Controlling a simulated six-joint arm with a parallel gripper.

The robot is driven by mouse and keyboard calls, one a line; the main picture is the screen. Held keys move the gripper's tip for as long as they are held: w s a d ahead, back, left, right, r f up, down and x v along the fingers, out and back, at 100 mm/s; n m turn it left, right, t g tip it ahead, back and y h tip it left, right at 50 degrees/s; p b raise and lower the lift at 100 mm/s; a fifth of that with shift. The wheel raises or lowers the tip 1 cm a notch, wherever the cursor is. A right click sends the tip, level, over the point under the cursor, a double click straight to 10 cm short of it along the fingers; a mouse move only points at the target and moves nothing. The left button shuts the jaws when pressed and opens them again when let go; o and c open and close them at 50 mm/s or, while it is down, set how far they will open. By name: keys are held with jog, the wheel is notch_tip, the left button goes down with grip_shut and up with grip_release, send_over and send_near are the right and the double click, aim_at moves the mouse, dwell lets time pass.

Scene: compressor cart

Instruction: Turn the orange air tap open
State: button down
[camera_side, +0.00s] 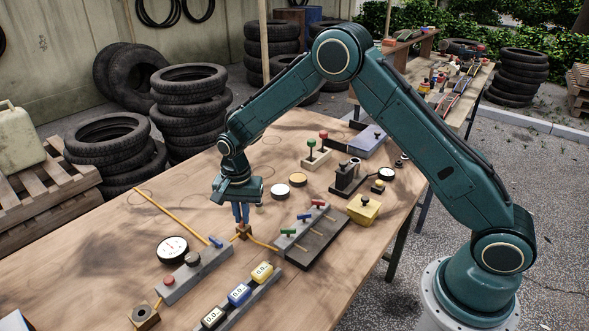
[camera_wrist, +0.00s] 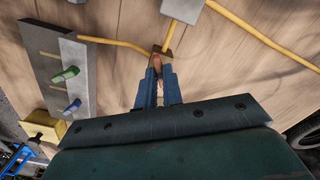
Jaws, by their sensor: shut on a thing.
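The orange air tap (camera_wrist: 157,62) shows in the wrist view as a small orange handle between my gripper's blue fingers. My gripper (camera_wrist: 158,76) is shut on it, pointing down at the table. In the side view my gripper (camera_side: 241,221) stands over the tap's small brown body (camera_side: 244,232), and the fingers hide most of the handle there. A yellow hose (camera_side: 263,244) runs from the tap body. How far the handle is turned cannot be told.
A dark board with red, blue and green taps (camera_side: 318,239) lies close on the right. Another yellow hose (camera_side: 172,213) runs across the wooden table (camera_side: 110,245), whose left part is mostly clear.

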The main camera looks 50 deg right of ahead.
jog(key=n, duration=0.5)
jog(key=shift+n, duration=0.3)
jog(key=n, duration=0.5)
dwell(0.4)
jog(key=c, duration=1.5)
grip_release()
jog(key=shift+c, duration=0.2)
jog(key=shift+r, duration=0.1)
notch_tip(320, 180, up, 14)
